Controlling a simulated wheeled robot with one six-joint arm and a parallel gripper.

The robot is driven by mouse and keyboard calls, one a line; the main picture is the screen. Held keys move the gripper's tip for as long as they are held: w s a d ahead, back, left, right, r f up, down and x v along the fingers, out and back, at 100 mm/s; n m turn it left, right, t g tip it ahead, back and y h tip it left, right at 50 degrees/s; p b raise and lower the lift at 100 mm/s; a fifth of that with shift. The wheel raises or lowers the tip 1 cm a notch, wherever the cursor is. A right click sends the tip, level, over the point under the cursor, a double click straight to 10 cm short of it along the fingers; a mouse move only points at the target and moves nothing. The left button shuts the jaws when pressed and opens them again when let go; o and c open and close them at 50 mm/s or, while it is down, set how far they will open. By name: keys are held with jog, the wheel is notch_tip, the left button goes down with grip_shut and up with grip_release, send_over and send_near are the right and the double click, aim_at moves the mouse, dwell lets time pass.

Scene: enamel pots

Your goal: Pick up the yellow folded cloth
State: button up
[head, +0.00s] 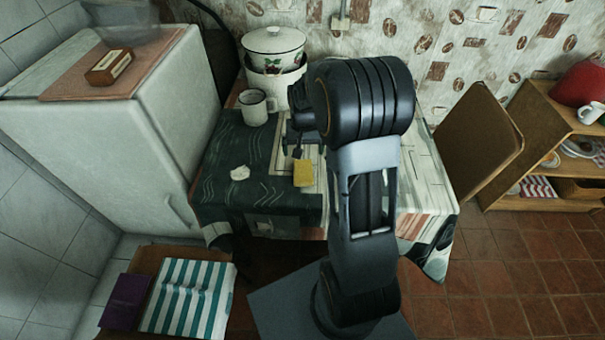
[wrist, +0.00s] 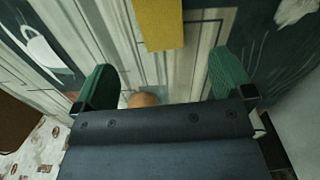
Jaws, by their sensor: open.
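The yellow folded cloth (head: 303,173) lies flat on the patterned tablecloth near the front of the table. In the wrist view the yellow cloth (wrist: 158,22) is at the top middle, cut off by the picture edge. My gripper (wrist: 163,80) is open, its two green fingers wide apart with no cloth between them. The cloth lies beyond the fingertips in that view. In the head view my gripper (head: 297,150) shows just behind the cloth, partly hidden by my arm.
A white mug (head: 254,107) and an enamel pot (head: 274,45) stand at the back of the table (head: 230,150). A small rounded orange-brown thing (wrist: 143,99) shows between the finger bases. A white fridge (head: 150,120) stands left.

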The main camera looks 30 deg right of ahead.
aim_at(303, 170)
notch_tip(303, 170, down, 11)
jog(key=shift+r, duration=0.1)
dwell(0.6)
jog(key=shift+c, duration=0.2)
jog(key=c, duration=1)
jog(key=shift+o, duration=0.2)
